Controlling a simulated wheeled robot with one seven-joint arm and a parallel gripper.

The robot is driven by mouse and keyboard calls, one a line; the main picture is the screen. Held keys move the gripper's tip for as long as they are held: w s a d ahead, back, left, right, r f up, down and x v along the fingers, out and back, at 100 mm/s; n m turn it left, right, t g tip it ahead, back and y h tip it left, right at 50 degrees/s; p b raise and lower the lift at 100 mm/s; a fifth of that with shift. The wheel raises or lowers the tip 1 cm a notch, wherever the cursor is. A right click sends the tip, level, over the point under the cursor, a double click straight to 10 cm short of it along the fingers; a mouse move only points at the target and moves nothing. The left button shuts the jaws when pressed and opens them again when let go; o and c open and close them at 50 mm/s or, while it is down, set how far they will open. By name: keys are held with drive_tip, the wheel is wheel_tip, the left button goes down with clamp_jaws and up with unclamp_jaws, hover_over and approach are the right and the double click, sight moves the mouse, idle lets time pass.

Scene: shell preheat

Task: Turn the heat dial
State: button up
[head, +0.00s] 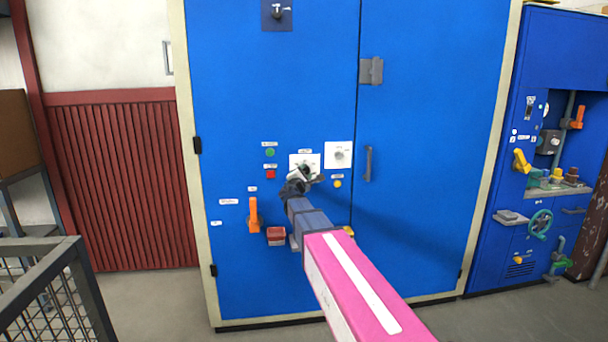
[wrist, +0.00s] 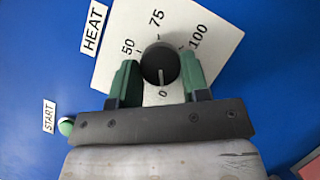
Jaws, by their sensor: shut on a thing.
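The heat dial (wrist: 160,62) is a round black knob on a white plate (wrist: 113,62) marked 0, 50, 75 and 100, with a HEAT label (wrist: 93,28) beside it. A light line on the knob's face points toward the 0 mark. My gripper (wrist: 160,76) has one green finger on each side of the knob and is shut on it. In the head view, my gripper (head: 303,178) is at the blue cabinet and covers much of the dial. The top of the dial's white plate (head: 304,158) shows above it.
A second white-plated dial (head: 339,155) is just right. Green (head: 270,152) and red (head: 270,174) buttons are left, a yellow one (head: 337,184) below right. An orange lever (head: 254,215) and red box (head: 276,235) sit lower. A door handle (head: 367,163) stands out at right.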

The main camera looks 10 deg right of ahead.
drive_tip(key=o, duration=0.9)
drive_tip(key=shift+s, duration=0.15)
drive_tip(key=v, duration=1)
drive_tip(key=shift+s, duration=0.25)
drive_tip(key=shift+a+f, duration=0.1)
drive_tip(key=shift+a, duration=0.05)
